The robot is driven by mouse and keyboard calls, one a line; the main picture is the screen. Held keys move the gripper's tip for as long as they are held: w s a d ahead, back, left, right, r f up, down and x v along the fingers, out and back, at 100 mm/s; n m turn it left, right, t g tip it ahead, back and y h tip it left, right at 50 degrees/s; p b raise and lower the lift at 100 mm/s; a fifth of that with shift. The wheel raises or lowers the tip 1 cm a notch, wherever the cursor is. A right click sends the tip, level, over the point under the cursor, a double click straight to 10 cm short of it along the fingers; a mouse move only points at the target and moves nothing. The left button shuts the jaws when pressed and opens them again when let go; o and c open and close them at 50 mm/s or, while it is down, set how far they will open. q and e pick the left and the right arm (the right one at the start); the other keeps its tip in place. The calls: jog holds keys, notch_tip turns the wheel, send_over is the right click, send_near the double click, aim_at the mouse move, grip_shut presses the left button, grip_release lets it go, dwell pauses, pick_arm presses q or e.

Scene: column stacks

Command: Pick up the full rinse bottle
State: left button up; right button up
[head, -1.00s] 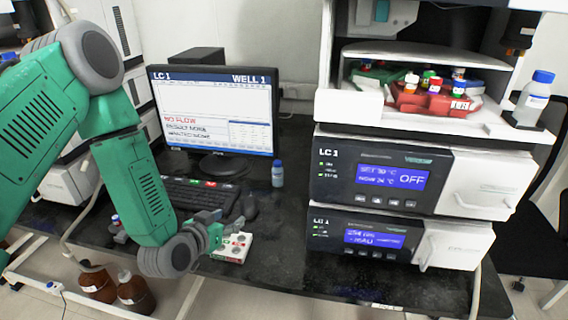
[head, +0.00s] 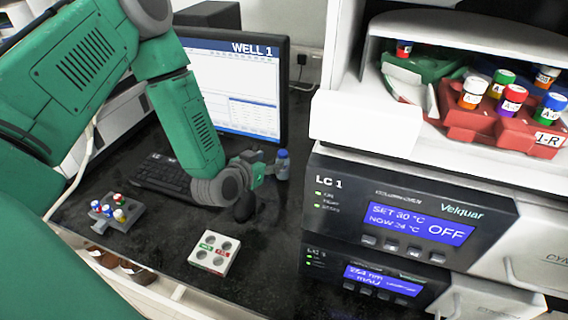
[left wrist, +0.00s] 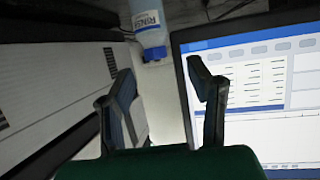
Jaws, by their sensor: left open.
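A small bottle with a blue cap (head: 282,164) stands on the black bench right of the monitor's lower corner. In the left wrist view a bottle labelled RINSE (left wrist: 149,20) appears upside down, its blue cap toward the fingers. How full it is I cannot tell. My left gripper (head: 264,165) is just left of the bottle in the head view. In the wrist view its two fingers (left wrist: 163,85) are apart with nothing between them, and the bottle is beyond the tips. My right gripper is not in view.
The monitor (head: 235,90) stands close behind my left arm; a keyboard (head: 165,175) lies below it. A white block with round wells (head: 214,252) and a grey vial rack (head: 117,213) are on the bench. LC 1 instruments (head: 400,215) stand right, with a red vial tray (head: 480,125) above.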

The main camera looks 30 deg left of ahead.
aim_at(280, 155)
pick_arm(q)
jog(key=x, duration=0.5)
jog(key=shift+w+d, duration=0.1)
jog(key=shift+d, duration=0.2)
jog(key=x, duration=0.4)
jog(key=shift+w+a, duration=0.1)
jog(key=shift+w, duration=0.2)
grip_shut()
